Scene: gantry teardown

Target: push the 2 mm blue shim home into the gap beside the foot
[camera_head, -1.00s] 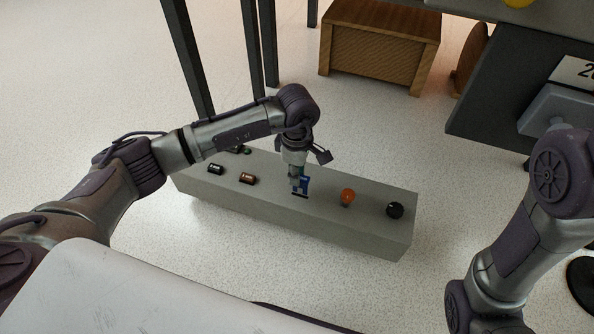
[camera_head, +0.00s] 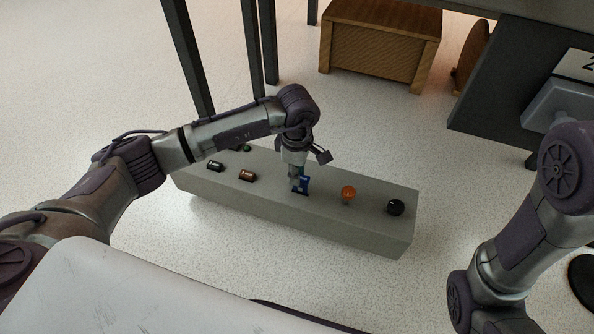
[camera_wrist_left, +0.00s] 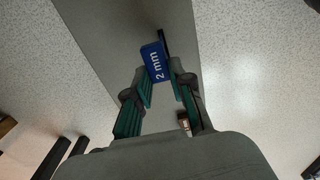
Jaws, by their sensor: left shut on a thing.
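The blue shim (camera_head: 305,183), marked "2 mm", is at the middle of the long grey block in the head view. It also shows between the fingertips in the left wrist view (camera_wrist_left: 155,62). My left gripper (camera_head: 297,177) points down from above and is shut on the shim. A thin black strip (camera_wrist_left: 163,42) lies right beside the shim in the wrist view; I cannot tell whether it is the foot or the gap. How deep the shim sits is hidden. My right gripper is out of view; only that arm shows at the right.
The grey block (camera_head: 270,205) carries a black cylinder (camera_head: 215,166), a brown cylinder (camera_head: 247,175), an orange knob (camera_head: 348,193) and a black knob (camera_head: 395,207). A wooden crate (camera_head: 378,45) and dark posts (camera_head: 188,60) stand behind. The floor around the block is clear.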

